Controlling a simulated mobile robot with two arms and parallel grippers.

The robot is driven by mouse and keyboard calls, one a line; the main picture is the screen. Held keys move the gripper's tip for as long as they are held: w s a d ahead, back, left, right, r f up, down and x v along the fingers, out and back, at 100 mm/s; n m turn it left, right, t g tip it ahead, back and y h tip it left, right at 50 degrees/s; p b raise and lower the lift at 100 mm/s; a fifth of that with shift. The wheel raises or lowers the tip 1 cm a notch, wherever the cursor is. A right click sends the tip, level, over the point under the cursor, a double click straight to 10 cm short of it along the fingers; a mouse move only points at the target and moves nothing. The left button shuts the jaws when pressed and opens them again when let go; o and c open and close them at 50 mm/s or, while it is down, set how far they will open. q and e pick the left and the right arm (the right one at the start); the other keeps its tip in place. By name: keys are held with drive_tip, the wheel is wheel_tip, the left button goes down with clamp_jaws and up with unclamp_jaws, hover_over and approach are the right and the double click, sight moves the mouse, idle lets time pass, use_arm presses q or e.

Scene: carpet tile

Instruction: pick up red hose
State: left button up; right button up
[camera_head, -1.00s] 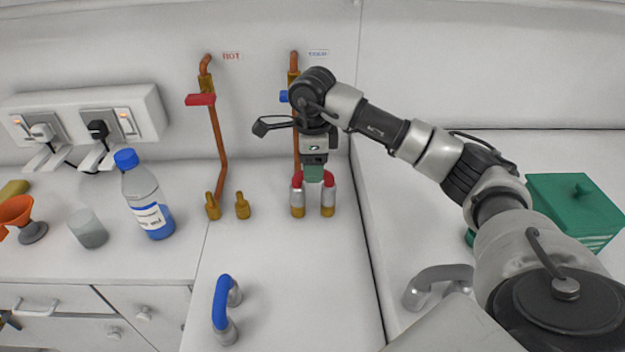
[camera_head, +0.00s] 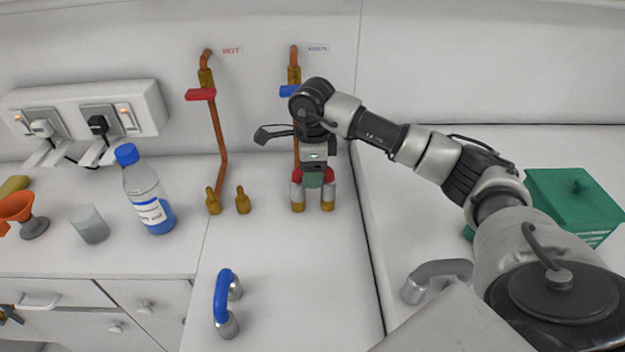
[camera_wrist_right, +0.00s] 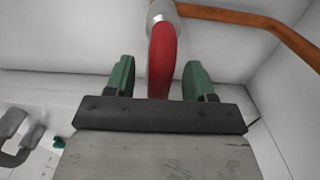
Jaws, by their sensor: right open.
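The red hose (camera_head: 298,175) has silver ends and stands upright on brass fittings (camera_head: 298,206) on the white counter, below the copper pipe with the blue lever. My right gripper (camera_head: 313,182) is over its middle, pointing down, and hides the top of the bend. In the right wrist view the red hose (camera_wrist_right: 163,60) lies between the two green fingers of the open gripper (camera_wrist_right: 160,78), with a gap on each side. My left gripper is in neither view.
Two bare brass fittings (camera_head: 242,200) stand left of the red hose. A bottle (camera_head: 148,195), a cup (camera_head: 90,224) and an orange funnel (camera_head: 14,208) stand further left. A green basket (camera_head: 575,200) is at right.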

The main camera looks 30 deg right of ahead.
clamp_jaws()
idle(0.3)
drive_tip(key=shift+r, duration=0.1)
